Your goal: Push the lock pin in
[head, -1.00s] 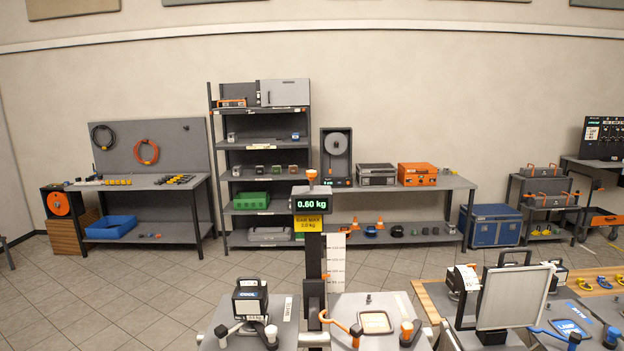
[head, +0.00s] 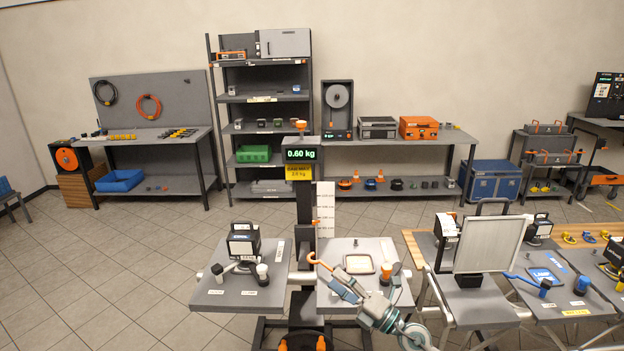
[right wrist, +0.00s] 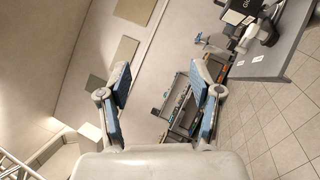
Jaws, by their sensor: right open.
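A dark post (head: 305,215) stands in the middle of the head view and carries a display (head: 300,154) reading 0.60 kg. A small orange part (head: 316,222) sits on the post's side and may be the lock pin; it is too small to tell whether it is in or out. My right gripper (head: 340,287) is open and empty, over the front of the right-hand platform (head: 335,301), below and right of the post. Its two spread fingers also show in the right wrist view (right wrist: 160,88). My left gripper is not in view.
The left platform (head: 210,293) holds a black boxed lamp (head: 243,240) and a white-capped knob (head: 262,271). An orange hook (head: 319,261) and a framed pad (head: 359,264) are near my right gripper. A framed panel (head: 490,245) stands to the right. Floor is free at the left.

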